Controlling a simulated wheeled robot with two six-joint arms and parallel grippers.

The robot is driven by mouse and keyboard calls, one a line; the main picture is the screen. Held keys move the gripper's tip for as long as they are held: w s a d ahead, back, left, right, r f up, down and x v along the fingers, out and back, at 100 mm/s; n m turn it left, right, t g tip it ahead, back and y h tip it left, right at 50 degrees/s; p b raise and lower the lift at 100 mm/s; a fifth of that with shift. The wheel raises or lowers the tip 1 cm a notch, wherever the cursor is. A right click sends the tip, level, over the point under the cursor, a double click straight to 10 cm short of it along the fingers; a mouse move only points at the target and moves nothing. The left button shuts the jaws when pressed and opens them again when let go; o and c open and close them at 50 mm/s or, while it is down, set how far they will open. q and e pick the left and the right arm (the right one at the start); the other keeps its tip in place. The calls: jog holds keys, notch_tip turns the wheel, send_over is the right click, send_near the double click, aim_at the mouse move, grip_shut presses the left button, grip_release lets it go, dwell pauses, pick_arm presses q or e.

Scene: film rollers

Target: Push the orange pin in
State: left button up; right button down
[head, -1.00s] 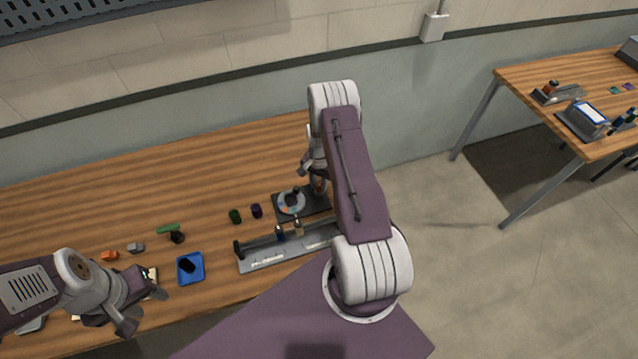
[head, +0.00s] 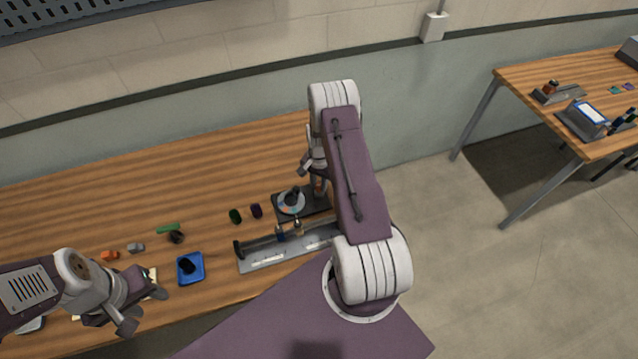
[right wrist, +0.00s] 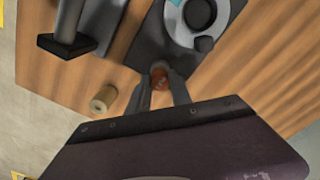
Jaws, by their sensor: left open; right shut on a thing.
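The orange pin (right wrist: 160,78) shows in the right wrist view at the near edge of a black base plate (right wrist: 200,78). My right gripper (right wrist: 160,92) is shut on the pin, one finger on each side of it. How deep the pin sits in the plate cannot be seen. In the head view my right gripper (head: 318,186) is at the back right of the black plate (head: 318,208), partly hidden by my arm. The plate carries a round grey-white dial (head: 291,203) with a black knob. My left gripper (head: 143,310) is open and empty at the table's front left.
A grey rail fixture (head: 262,262) stands in front of the plate. A blue tray (head: 191,277) and an orange block (head: 109,255) are further left. A tan cylinder (right wrist: 103,98) stands near my right gripper. The table's back is clear.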

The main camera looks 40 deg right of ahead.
aim_at(319, 185)
notch_tip(319, 185, down, 2)
jog(key=shift+f+b, duration=0.1)
jog(key=shift+b, duration=1.05)
jog(key=shift+r, duration=0.25)
jog(key=c, duration=1.1)
grip_release()
jog(key=shift+c, duration=0.2)
notch_tip(319, 185, up, 9)
jog(key=shift+r+b, duration=0.1)
jog(key=shift+b, duration=0.7)
